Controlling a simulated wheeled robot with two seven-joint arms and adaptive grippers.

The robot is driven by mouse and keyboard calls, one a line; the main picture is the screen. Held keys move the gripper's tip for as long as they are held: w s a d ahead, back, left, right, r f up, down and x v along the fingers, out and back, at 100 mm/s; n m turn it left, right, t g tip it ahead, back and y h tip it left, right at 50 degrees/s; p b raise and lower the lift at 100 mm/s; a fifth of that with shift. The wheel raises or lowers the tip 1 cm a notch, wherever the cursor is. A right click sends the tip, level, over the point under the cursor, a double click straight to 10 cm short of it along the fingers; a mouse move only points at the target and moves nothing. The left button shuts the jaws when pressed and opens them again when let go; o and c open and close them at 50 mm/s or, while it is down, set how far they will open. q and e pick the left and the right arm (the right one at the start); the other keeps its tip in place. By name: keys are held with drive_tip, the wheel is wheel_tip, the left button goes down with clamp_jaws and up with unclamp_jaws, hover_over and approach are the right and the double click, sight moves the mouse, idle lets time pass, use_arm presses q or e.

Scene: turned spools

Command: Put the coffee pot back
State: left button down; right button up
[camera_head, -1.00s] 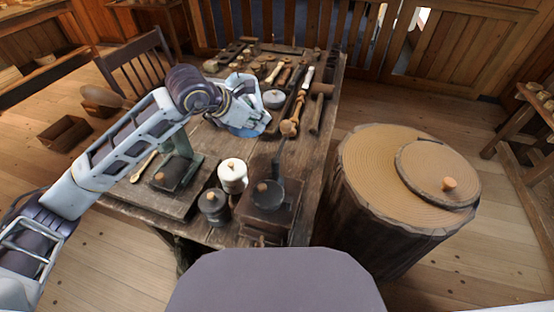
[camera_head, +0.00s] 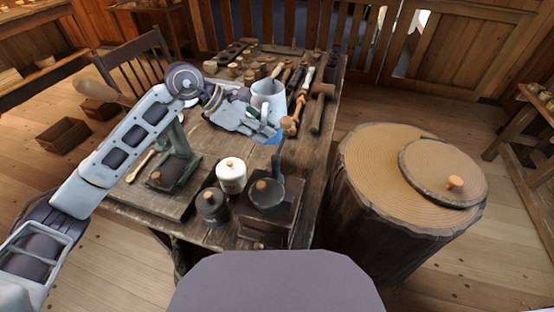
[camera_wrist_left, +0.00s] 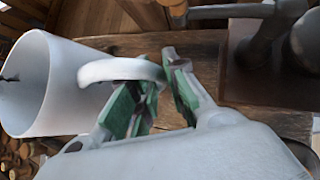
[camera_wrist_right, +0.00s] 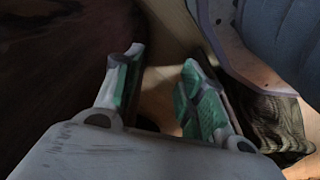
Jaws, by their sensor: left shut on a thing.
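The coffee pot (camera_head: 268,101) is a pale enamel pot, upright over the right middle of the workbench in the head view. It also fills the left side of the left wrist view (camera_wrist_left: 48,85), its handle (camera_wrist_left: 118,70) reaching toward the fingers. My left gripper (camera_head: 266,128) is shut on the handle, on the near side of the pot; its fingers also show in the left wrist view (camera_wrist_left: 163,98). I cannot tell whether the pot's base touches the bench. A blue patch (camera_head: 275,138) shows just below the gripper. My right gripper (camera_wrist_right: 160,75) is open and empty.
On the bench's near end stand a boxy grinder (camera_head: 266,215), a white jar (camera_head: 232,179) and a dark jar (camera_head: 212,207). Wooden mallets (camera_head: 318,105) lie right of the pot. A large stump (camera_head: 375,180) with a lid (camera_head: 440,172) stands right of the bench.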

use_arm(q)
drive_tip(key=shift+s+d+r+m+g+b, duration=0.1)
drive_tip(key=shift+s+m+g+b, duration=0.15)
drive_tip(key=shift+m+g, duration=0.35)
drive_tip(key=shift+s+d+r+m+g+b, duration=0.1)
drive_tip(key=shift+s+m+g+b, duration=0.15)
drive_tip(key=shift+m+g, duration=0.35)
use_arm(e)
drive_tip(key=shift+w+a+r, duration=0.2)
drive_tip(key=shift+a+r, duration=0.05)
drive_tip(key=shift+r, duration=0.5)
drive_tip(key=shift+w+a+r, duration=0.15)
drive_tip(key=shift+a+r, duration=0.1)
drive_tip(key=shift+r, duration=0.5)
use_arm(q)
drive_tip(key=shift+f, duration=0.1)
wheel_tip(320, 180, down, 6)
drive_tip(key=shift+b, duration=0.35)
use_arm(e)
drive_tip(key=shift+a+r, duration=0.25)
drive_tip(key=shift+r, duration=0.9)
use_arm(q)
drive_tip(key=shift+f, duration=0.15)
use_arm(e)
drive_tip(key=shift+s+f, duration=0.1)
drive_tip(key=shift+s, duration=0.05)
